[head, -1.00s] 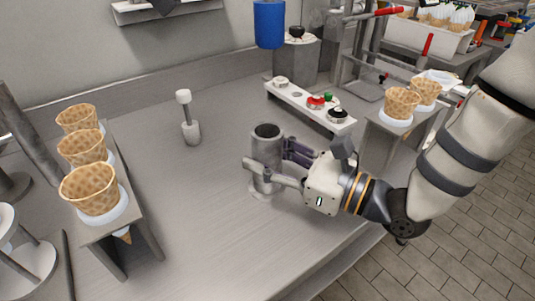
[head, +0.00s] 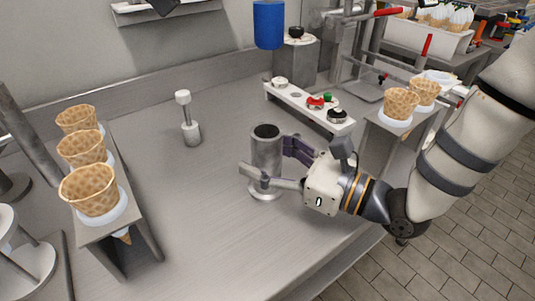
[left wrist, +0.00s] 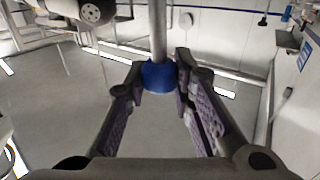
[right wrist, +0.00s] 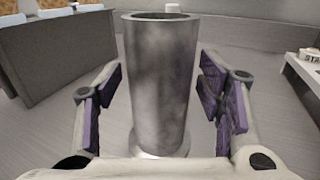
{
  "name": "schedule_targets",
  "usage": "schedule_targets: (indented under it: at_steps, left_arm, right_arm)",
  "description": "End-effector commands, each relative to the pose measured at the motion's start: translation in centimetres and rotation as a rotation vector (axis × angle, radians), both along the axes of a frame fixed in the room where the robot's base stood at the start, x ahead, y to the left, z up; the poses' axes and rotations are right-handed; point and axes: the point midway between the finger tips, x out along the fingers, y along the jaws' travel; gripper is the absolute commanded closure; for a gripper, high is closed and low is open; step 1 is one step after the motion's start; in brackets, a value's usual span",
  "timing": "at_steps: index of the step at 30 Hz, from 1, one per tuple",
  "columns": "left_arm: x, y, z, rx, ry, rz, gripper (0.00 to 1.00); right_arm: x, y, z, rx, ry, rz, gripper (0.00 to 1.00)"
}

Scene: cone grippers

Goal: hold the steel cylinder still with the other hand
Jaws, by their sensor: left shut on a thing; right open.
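The steel cylinder (head: 266,150) is an open-topped, hollow grey tube, standing upright on a round foot on the steel counter. My right gripper (head: 264,162) is open, with its fingers on either side of the cylinder. In the right wrist view the cylinder (right wrist: 160,85) stands between the fingers, with a gap on both sides. My left gripper (left wrist: 160,80) is seen only in its own wrist view. It is shut on the blue part (left wrist: 158,76) of a steel rod (left wrist: 158,30). The rod's far end is out of view.
A rack (head: 141,223) with waffle cones stands at the left. A plunger-like tool (head: 191,130) stands behind the cylinder. A strip with coloured knobs (head: 297,101) and another cone stand (head: 398,126) are at the right. The counter left of the cylinder is clear.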

Motion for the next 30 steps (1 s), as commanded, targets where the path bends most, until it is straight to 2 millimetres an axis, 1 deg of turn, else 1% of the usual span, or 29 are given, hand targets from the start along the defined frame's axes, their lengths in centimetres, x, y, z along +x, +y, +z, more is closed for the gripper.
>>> schedule_targets:
  at_steps: [9,19,30]
  left_arm:
    - [0.0,0.0,0.0,-0.001,0.000,0.000,1.00]
    - [0.0,0.0,0.0,-0.001,-0.001,0.000,1.00]
    - [0.0,0.0,0.0,-0.001,0.000,0.000,1.00]
  right_arm:
    - [-0.1,-0.1,0.0,0.000,0.001,-0.001,0.38]
    - [-0.9,-1.5,0.0,0.000,0.000,-0.001,0.38]
    - [-1.0,-1.5,0.0,0.000,0.000,0.000,0.38]
